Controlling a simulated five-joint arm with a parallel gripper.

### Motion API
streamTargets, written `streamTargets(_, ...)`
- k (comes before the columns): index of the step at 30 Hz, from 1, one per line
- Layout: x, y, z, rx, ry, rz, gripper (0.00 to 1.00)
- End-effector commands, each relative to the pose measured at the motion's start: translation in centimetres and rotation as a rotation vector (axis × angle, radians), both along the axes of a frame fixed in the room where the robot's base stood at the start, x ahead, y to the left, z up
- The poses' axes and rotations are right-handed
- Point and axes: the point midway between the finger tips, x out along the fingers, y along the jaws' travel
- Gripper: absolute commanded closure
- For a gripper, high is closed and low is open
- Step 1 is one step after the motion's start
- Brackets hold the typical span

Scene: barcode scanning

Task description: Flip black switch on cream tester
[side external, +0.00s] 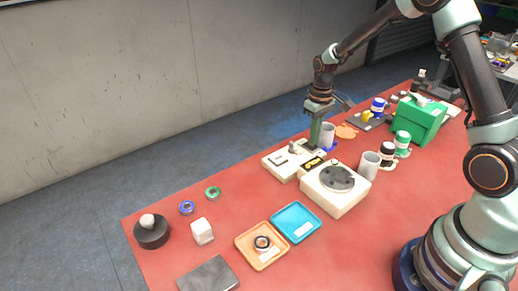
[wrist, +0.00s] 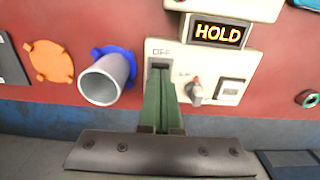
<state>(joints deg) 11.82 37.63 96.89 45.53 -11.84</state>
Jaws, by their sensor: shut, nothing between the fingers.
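The cream tester (side external: 281,164) lies on the red table in the middle of the side view. In the wrist view its panel (wrist: 245,65) fills the centre right, with an "OFF" label and a lit display (wrist: 218,33) reading "HOLD". The black switch (wrist: 160,63) sits just under the "OFF" label, its lower part hidden by my fingers. My gripper (wrist: 161,80) is shut and empty, its green fingers pointing at the switch. It also shows in the side view (side external: 316,143), above the tester's far right end. I cannot tell whether the fingertips touch the switch.
A red-tipped knob (wrist: 195,90) and a white rocker (wrist: 231,92) are right of my fingers. A grey cup (wrist: 104,79) on a blue piece stands close on the left. A cream unit with a dark round plate (side external: 338,179) adjoins the tester. Trays (side external: 296,223) lie nearer the front.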

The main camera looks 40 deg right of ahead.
Motion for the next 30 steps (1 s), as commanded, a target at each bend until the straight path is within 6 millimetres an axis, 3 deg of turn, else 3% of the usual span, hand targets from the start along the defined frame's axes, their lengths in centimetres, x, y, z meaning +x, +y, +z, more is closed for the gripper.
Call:
streamTargets(22,0.0,0.0,-0.9,0.000,-0.001,0.000,1.00)
streamTargets(30,0.1,0.0,0.6,-0.001,-0.003,0.000,1.00)
